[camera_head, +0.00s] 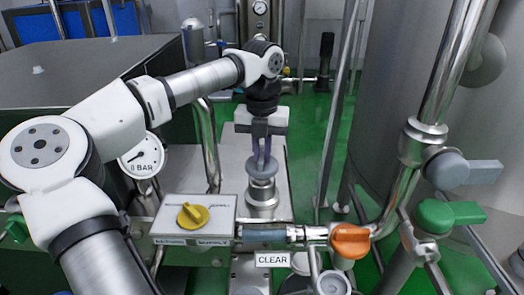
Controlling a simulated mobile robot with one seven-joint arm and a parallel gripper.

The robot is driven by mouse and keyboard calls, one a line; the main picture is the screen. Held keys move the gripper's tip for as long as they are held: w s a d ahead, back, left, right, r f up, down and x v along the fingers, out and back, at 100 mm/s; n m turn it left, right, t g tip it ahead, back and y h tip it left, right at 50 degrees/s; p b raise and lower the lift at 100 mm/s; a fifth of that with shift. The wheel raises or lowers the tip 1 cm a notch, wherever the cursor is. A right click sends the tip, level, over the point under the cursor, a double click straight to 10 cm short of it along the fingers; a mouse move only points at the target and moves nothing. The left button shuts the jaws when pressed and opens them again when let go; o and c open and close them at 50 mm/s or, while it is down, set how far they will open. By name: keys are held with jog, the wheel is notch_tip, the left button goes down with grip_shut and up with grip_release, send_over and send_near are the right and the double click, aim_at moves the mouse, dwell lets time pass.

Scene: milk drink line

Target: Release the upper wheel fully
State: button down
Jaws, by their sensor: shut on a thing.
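A round grey-blue wheel (261,173) sits flat on top of a short metal fitting (262,194) near the middle of the view. I take it as the upper wheel. My gripper (262,157) points straight down from above it. Its two purple-grey fingers reach the top of the wheel and are shut on its raised middle part. The exact contact is too small to make out, and the fingers hide part of the wheel's top.
A yellow knob (193,215) on a white panel, an orange valve handle (350,240) and a "CLEAR" sign (272,260) are in front. A pressure gauge (141,156) is at left. Pipes, green handle (450,215) and grey handle (463,171) crowd the right. Green floor (310,135) lies behind.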

aim_at(262, 155)
jog(key=shift+n, duration=0.6)
jog(key=c, duration=1.5)
grip_release()
jog(key=shift+o, duration=0.2)
jog(key=shift+r, duration=0.1)
notch_tip(262, 155, up, 14)
jog(key=p, duration=0.1)
jog(key=shift+f, duration=0.2)
